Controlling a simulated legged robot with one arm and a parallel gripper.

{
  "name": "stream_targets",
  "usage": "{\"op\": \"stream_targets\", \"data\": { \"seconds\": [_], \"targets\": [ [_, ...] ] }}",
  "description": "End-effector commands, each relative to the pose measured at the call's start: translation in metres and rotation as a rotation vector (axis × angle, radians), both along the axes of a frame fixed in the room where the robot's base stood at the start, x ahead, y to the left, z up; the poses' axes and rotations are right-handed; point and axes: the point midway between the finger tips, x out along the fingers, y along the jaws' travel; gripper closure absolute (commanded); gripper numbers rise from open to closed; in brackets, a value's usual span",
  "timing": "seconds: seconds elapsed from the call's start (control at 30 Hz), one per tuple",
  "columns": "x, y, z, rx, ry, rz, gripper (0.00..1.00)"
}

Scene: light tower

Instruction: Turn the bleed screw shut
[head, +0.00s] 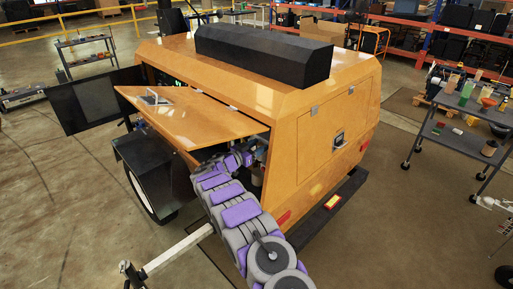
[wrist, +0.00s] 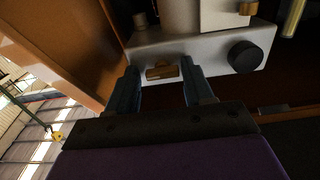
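A small brass piece with a flat, wing-like shape, which looks like the bleed screw (wrist: 162,71), sits on the front face of a pale metal block (wrist: 215,48) in the wrist view. My gripper (wrist: 159,66) is open, with one finger on each side of the brass piece. Gaps show between the piece and both fingers; I cannot tell how far in depth the fingertips reach. In the head view my arm reaches under the raised panel of the orange light tower (head: 270,95). My gripper and the screw are hidden there.
A round black knob (wrist: 244,57) is right of my fingers on the block. A brass fitting (wrist: 248,8) is above it. An orange cabinet wall (wrist: 75,35) is close on the left. The raised orange panel (head: 190,112) hangs over my arm.

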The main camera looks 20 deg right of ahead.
Motion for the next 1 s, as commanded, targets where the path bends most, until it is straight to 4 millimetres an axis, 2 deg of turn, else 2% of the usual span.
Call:
{"op": "stream_targets", "data": {
  "seconds": [0.07, 0.43, 0.77, 1.0],
  "targets": [
    [-0.0004, 0.0007, 0.0002, 0.0, 0.0, 0.001, 0.57],
    [0.0001, 0.0009, 0.0002, 0.002, 0.0, 0.005, 0.92],
    [0.0011, 0.0006, -0.0003, -0.01, 0.031, 0.006, 0.92],
    [0.002, 0.0, -0.0009, -0.056, 0.154, 0.006, 0.92]
  ]
}}
